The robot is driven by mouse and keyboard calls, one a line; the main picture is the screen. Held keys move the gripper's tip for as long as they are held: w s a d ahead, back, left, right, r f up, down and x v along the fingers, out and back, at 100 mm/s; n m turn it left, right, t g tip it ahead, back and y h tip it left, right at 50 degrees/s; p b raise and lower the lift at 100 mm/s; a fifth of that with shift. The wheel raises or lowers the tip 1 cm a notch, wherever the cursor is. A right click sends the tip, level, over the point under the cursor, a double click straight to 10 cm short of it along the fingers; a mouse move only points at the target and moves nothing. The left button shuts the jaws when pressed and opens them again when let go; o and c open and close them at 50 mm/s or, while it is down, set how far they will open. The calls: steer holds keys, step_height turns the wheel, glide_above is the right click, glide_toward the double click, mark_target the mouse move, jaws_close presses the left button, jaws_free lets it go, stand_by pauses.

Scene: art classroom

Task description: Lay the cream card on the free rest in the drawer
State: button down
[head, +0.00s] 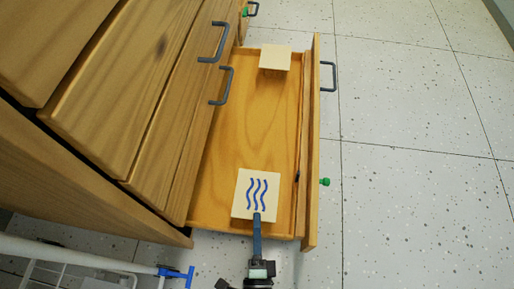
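The cream card (244,200), a square with three wavy blue lines, is over the near end of the open wooden drawer (230,140). My gripper (257,217) comes from below in the picture, and its narrow dark blue fingers meet the card's near edge; they look shut on it. Whether the card touches anything beneath is hidden. A plain cream square piece (274,57) sits at the far end of the drawer, with a shadow below it; I cannot tell if it is a rest or something on one.
The wooden cabinet (110,90) with grey handles stands left. The drawer's middle is bare. A white wire frame (80,262) is at lower left. Speckled floor (420,150) is clear at right.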

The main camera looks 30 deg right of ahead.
steer(key=shift+f, duration=0.65)
steer(key=shift+r, duration=0.1)
steer(key=c, duration=1.5)
jaws_free()
steer(key=o, duration=0.4)
